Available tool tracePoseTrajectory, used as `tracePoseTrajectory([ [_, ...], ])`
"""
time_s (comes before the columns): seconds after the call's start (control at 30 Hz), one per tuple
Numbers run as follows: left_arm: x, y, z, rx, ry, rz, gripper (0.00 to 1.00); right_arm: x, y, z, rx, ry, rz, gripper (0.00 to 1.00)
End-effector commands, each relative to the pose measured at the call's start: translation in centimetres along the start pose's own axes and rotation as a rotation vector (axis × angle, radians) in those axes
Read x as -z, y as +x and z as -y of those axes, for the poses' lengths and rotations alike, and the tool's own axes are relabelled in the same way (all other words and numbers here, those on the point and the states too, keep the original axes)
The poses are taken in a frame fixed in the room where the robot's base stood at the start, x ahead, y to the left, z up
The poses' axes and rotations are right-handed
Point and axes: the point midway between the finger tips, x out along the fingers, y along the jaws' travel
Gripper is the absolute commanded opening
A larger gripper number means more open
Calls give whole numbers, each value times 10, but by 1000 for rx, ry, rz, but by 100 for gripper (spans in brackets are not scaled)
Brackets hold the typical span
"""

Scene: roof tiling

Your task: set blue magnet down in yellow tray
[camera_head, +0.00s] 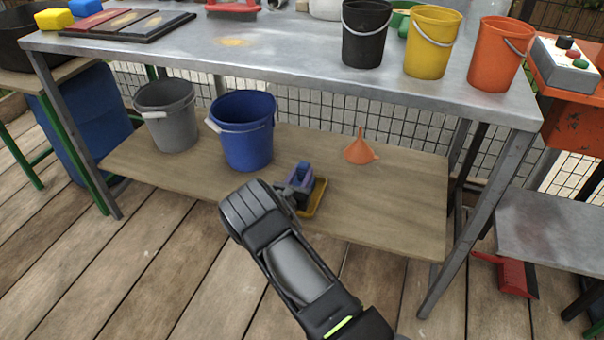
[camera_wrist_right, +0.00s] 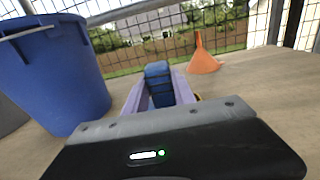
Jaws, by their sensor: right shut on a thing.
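The blue magnet (camera_head: 304,170) is between the fingers of my right gripper (camera_head: 298,180), low over the wooden lower shelf. In the right wrist view the magnet (camera_wrist_right: 158,84) sits between the two pale purple fingers (camera_wrist_right: 157,100), and the gripper is shut on it. The yellow tray (camera_head: 318,198) lies on the shelf just under and to the right of the gripper. Most of the tray is hidden by the gripper and wrist. I cannot tell whether the magnet touches the tray. My left gripper is not in view.
On the lower shelf (camera_head: 400,205), a blue bucket (camera_head: 245,135) and a grey bucket (camera_head: 168,120) stand to the left of the gripper. An orange funnel (camera_head: 360,150) stands behind and to the right. The shelf's right part is clear.

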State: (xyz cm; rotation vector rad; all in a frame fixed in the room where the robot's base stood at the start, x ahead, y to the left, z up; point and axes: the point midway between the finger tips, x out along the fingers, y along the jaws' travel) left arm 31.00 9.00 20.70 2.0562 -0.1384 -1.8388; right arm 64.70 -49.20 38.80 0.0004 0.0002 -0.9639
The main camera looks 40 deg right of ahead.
Motion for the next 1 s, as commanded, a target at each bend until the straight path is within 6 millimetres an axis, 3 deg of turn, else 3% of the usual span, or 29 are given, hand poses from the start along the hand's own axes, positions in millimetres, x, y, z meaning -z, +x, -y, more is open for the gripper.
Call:
tracePoseTrajectory([
  [0.07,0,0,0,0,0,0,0,-1,0,0,0,0,1,0],
  [0.1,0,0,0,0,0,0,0,-1,0,0,0,0,1,34],
  [0.37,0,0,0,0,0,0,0,0,0,0,0,0,0,55],
  [0.73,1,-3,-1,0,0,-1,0,1,-5,0,0,-1,-4,56],
  [1.0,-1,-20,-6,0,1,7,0,-2,-43,-1,-2,-2,-3,56],
])
